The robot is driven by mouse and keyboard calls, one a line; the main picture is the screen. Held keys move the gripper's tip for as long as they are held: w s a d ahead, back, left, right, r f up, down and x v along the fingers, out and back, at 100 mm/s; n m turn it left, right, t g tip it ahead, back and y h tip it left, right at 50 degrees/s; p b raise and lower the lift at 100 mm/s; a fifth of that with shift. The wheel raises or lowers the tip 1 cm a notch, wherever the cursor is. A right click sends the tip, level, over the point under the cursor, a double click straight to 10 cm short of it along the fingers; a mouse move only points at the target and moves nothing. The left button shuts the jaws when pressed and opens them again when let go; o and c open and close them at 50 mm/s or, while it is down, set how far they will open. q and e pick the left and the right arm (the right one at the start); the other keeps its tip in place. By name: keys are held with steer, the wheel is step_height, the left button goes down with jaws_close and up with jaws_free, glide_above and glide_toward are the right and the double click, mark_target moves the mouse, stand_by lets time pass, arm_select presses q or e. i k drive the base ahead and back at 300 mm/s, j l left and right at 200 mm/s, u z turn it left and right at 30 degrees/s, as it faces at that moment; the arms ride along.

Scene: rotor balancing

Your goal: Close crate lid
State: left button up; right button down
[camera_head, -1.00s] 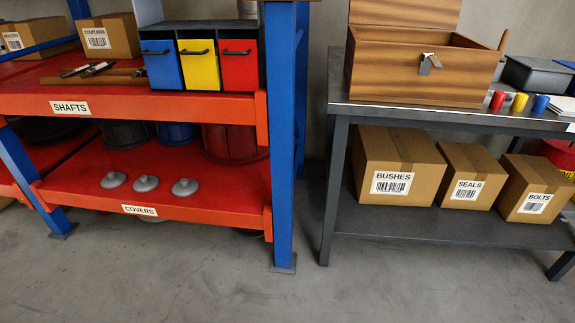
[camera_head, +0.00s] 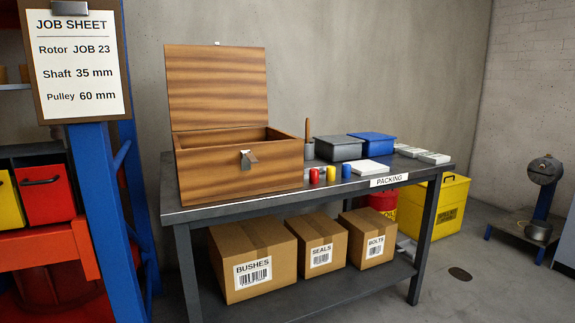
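A wooden crate (camera_head: 240,172) stands on the left part of the dark packing table (camera_head: 245,207). Its lid (camera_head: 217,88) is open and stands upright at the back edge of the crate. A metal latch (camera_head: 249,159) is on the crate's front face. The inside of the crate shows only as a narrow strip, so its contents are hidden. Neither of my grippers is in view.
Red, yellow and blue small cylinders (camera_head: 331,174), a grey box (camera_head: 338,148) and a blue box (camera_head: 372,144) stand right of the crate. Cartons (camera_head: 322,255) fill the lower shelf. A blue rack post (camera_head: 108,220) stands at left. Floor is visible at right.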

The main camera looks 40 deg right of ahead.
mark_target(217, 86)
steer(key=z, duration=0.95)
